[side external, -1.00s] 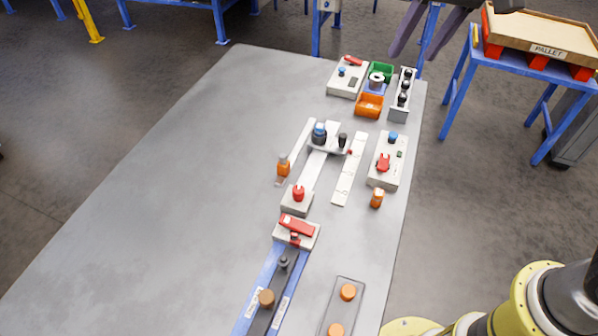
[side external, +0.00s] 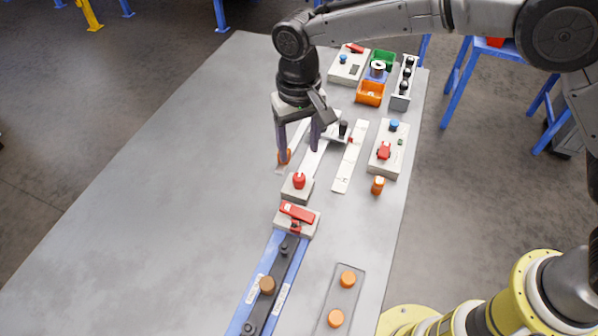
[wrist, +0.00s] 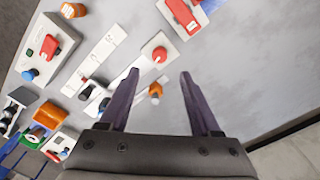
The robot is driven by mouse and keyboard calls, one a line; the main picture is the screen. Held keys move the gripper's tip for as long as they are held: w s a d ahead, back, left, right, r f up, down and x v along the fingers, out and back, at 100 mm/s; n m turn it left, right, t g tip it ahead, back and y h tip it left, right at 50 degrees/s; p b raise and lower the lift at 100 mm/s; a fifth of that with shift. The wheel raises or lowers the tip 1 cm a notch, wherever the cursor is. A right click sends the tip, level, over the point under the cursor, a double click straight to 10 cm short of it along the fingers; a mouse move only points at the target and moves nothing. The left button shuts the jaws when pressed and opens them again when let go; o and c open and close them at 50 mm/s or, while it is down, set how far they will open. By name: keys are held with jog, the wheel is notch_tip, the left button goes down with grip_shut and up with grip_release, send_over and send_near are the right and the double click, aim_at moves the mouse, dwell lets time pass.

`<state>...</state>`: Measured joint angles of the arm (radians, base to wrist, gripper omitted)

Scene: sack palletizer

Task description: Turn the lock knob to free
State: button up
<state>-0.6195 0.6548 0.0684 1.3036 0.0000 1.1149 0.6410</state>
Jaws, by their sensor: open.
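A red knob (side external: 299,181) sits on a small pale block at the near end of the white slide. Another red knob (side external: 384,151) sits on a pale box to the right, beside a blue button (side external: 394,125). I cannot tell from any legible label which is the lock knob. My gripper (side external: 299,152) points down, open and empty, over the slide just behind the first red knob. In the wrist view that knob (wrist: 159,54) shows just beyond the fingertips (wrist: 159,74), and the second one (wrist: 50,46) is at upper left.
An orange knob (side external: 284,157) stands close to the left finger. A red lever (side external: 297,212) on a pale block and a blue rail (side external: 262,278) lie nearer. Orange and green bins (side external: 369,93) stand at the back. The table's left side is clear.

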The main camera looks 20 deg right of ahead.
aim_at(299, 177)
notch_tip(299, 177, down, 9)
jog(key=shift+f, duration=0.1)
dwell(0.4)
grip_shut()
